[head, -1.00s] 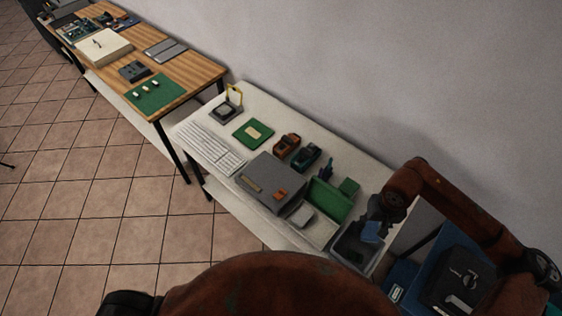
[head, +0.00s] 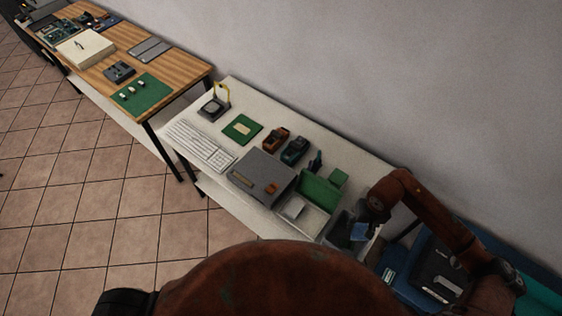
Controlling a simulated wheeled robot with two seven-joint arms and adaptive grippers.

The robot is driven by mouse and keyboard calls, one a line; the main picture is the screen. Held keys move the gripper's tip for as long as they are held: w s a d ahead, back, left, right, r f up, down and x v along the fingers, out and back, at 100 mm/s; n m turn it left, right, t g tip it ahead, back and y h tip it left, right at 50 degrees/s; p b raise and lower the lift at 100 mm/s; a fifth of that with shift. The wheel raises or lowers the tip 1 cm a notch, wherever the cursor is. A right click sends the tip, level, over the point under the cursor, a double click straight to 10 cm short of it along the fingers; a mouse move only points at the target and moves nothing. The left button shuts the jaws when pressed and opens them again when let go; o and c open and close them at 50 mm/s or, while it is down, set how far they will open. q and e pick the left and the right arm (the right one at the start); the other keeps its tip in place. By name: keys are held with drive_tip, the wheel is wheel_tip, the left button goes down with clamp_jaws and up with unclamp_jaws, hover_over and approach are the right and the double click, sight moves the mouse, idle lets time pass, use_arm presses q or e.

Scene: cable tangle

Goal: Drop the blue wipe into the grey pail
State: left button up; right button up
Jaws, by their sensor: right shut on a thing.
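The grey pail (head: 338,232) stands at the right end of the white table. My right gripper (head: 362,222) is shut on the blue wipe (head: 360,232) and holds it above or at the right part of the pail. The arm and gripper hide part of the pail, and I cannot tell how deep the wipe hangs. My left gripper is not in view.
A white keyboard (head: 200,145) lies further left. A blue surface with a dark case (head: 440,270) is at the right.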

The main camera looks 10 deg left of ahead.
drive_tip(key=shift+f, duration=0.1)
drive_tip(key=o, duration=1.1)
wheel_tip(320, 180, up, 12)
idle(0.4)
